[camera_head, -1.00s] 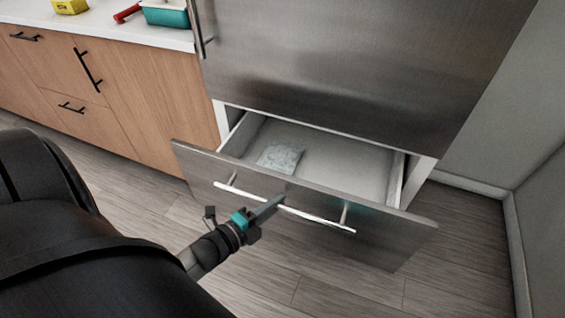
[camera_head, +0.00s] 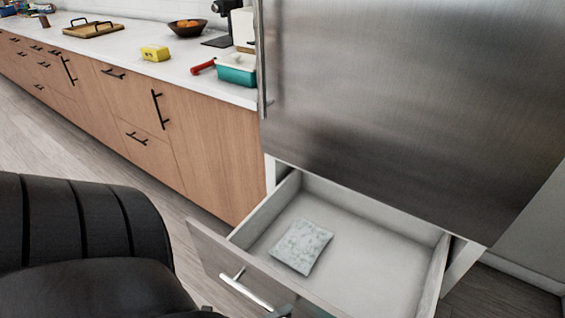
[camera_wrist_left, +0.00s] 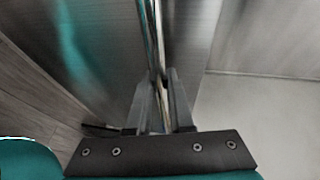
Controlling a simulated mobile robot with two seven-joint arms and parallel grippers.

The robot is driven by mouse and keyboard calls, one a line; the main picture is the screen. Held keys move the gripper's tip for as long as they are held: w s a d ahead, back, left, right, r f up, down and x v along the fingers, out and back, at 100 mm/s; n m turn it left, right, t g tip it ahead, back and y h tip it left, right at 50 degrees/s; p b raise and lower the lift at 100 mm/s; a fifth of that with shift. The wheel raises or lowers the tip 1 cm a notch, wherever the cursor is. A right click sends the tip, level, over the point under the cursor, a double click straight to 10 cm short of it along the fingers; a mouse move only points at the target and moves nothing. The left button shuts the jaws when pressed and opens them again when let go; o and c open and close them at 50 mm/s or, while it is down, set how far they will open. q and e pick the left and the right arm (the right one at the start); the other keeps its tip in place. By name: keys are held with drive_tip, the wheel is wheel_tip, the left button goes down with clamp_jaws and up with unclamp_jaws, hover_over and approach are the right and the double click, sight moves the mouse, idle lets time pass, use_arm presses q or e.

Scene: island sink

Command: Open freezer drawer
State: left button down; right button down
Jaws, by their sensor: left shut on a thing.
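The freezer drawer (camera_head: 375,258) is pulled out below the steel fridge door (camera_head: 400,90). Its inside is pale, and a whitish frosted packet (camera_head: 302,246) lies in it toward the left. The bar handle (camera_head: 246,290) on the drawer's front shows at the bottom of the head view, partly cut off by the edge. In the left wrist view, my left gripper (camera_wrist_left: 162,100) has its fingers closed around the shiny handle bar (camera_wrist_left: 155,40). In the head view that gripper is almost wholly below the lower edge. My right gripper is not in view.
Wooden cabinets (camera_head: 215,150) with black handles run to the left of the fridge. The white counter (camera_head: 125,55) holds a teal container (camera_head: 237,70), a yellow block (camera_head: 155,53) and a fruit bowl (camera_head: 187,27). Wood floor shows between me and the cabinets.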

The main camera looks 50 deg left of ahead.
use_arm(q)
drive_tip(key=c, duration=0.8)
unclamp_jaws()
drive_tip(key=p+v, duration=0.1)
drive_tip(key=v, duration=1.4)
drive_tip(key=shift+s+r, duration=0.1)
drive_tip(key=d+f+n+g+y, duration=0.1)
drive_tip(key=f+n+g, duration=0.3)
drive_tip(key=f, duration=0.5)
drive_tip(key=w+f+n+g+y, duration=0.1)
drive_tip(key=f+n+g, duration=0.4)
drive_tip(key=f+n, duration=0.2)
drive_tip(key=d+f+n+g+y, duration=0.1)
drive_tip(key=f+n+g, duration=0.3)
drive_tip(key=f, duration=0.7)
drive_tip(key=shift+w+d+f+n+g, duration=0.35)
drive_tip(key=shift+w+f+n+g, duration=0.05)
drive_tip(key=shift+n, duration=0.5)
